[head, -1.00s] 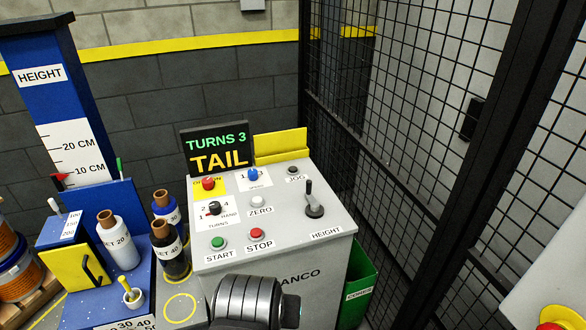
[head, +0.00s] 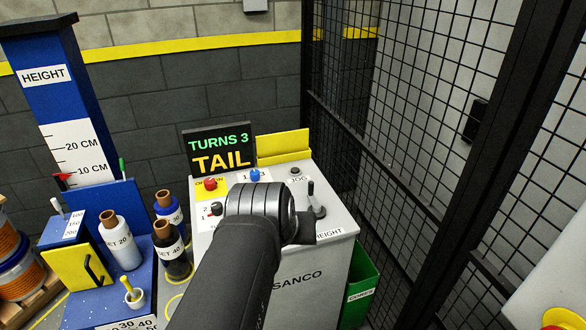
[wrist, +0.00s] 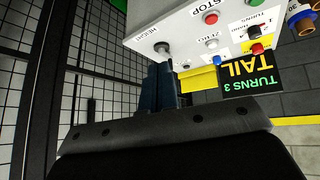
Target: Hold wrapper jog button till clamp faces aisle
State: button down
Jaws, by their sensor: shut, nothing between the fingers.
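The grey control panel (head: 330,255) carries the jog button (head: 295,171), a small dark button at its far right, with the JOG label just below it. My gripper (wrist: 160,72) is shut and empty; in the wrist view its dark blue fingers extend toward the panel's edge near the height lever (wrist: 162,48). In the head view my arm and wrist cover the panel's middle and front, and the fingers are hard to make out. Contact with the jog button cannot be told. The display (head: 219,150) reads "TURNS 3" and "TAIL". I see no clamp in these views.
The black height lever (head: 314,200) stands up close to the jog button. A red button (head: 210,184) and a blue button (head: 255,174) are to its left. Film rolls (head: 118,243) stand further left. A mesh fence (head: 400,120) bounds the right, with a green bin (head: 360,290) below.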

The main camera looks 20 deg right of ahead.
jog(key=w+d+r+h, duration=0.1)
jog(key=w+d+r, duration=0.6)
jog(key=w, duration=0.3)
jog(key=n+h, duration=0.2)
jog(key=n, duration=0.2)
send_over(294, 170)
notch_tip(294, 170, down, 16)
jog(key=shift+a+r, duration=0.1)
jog(key=shift+s+f, duration=0.1)
jog(key=shift+f, duration=4.3)
jog(key=shift+f, duration=0.1)
jog(key=shift+f, duration=0.3)
